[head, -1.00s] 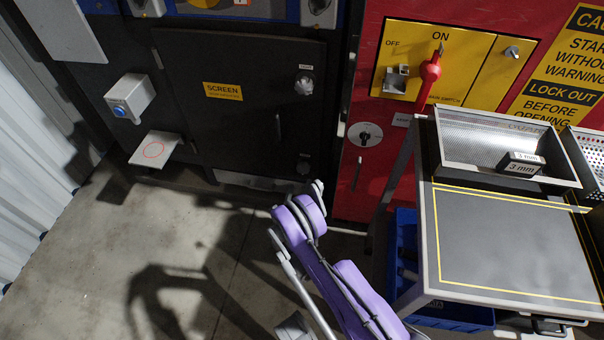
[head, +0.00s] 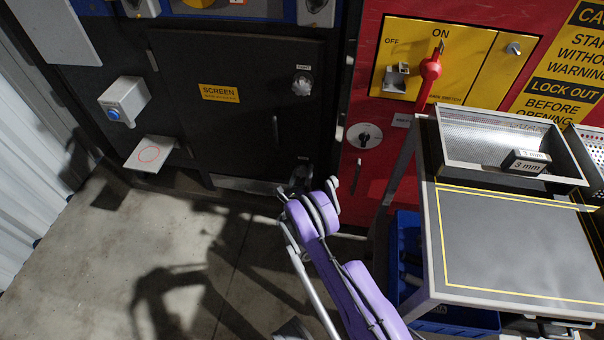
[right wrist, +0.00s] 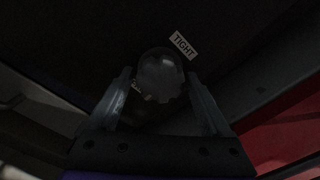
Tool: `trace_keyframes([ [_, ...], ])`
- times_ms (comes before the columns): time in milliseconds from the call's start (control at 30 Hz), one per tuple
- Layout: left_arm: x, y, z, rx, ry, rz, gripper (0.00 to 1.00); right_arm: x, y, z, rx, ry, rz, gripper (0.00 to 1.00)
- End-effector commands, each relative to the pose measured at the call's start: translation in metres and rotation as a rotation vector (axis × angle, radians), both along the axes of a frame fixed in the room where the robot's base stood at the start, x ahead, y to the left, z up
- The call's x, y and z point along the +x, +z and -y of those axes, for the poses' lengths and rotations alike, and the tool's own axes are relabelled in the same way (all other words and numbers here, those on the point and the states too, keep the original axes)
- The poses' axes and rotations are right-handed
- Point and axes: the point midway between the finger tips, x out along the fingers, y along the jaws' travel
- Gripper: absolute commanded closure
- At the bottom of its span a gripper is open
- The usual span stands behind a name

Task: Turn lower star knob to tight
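The lower star knob (right wrist: 160,75) is a dark grey, lobed knob on the black screen door (head: 255,135). In the right wrist view it sits between the two fingertips of my right gripper (right wrist: 159,76), with a narrow dark gap seeming to show at each side. A white TIGHT label (right wrist: 183,45) lies to the knob's upper right. Another pale label, mostly hidden, shows at its lower left. In the head view my right gripper (head: 301,180) is at the door's lower right corner and covers most of the lower knob. My left gripper is not in view.
The upper star knob (head: 302,84) is higher on the same door. A red panel (head: 365,190) with a rotary switch (head: 364,136) stands to the right. A cart (head: 520,240) with a perforated tray (head: 480,140) is close to my right arm. The floor at left is clear.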

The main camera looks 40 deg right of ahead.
Motion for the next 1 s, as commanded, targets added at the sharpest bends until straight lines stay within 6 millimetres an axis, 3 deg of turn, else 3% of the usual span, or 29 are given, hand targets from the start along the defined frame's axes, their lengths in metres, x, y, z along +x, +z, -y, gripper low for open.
trace_keyframes([
  [33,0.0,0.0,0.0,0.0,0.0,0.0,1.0,-0.0001,0.0,-0.0001,0.0,0.0,0.0,0.28],
  [400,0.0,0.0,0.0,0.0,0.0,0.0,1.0,-0.0001,-0.0001,-0.0003,0.0,0.0,0.0,0.92],
  [767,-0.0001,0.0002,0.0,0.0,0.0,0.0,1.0,-0.0001,-0.0002,-0.0005,0.042,0.0,0.053,0.92],
  [1000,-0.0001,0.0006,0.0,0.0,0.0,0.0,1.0,0.0004,-0.0005,-0.0008,0.145,0.0,0.183,0.92],
])
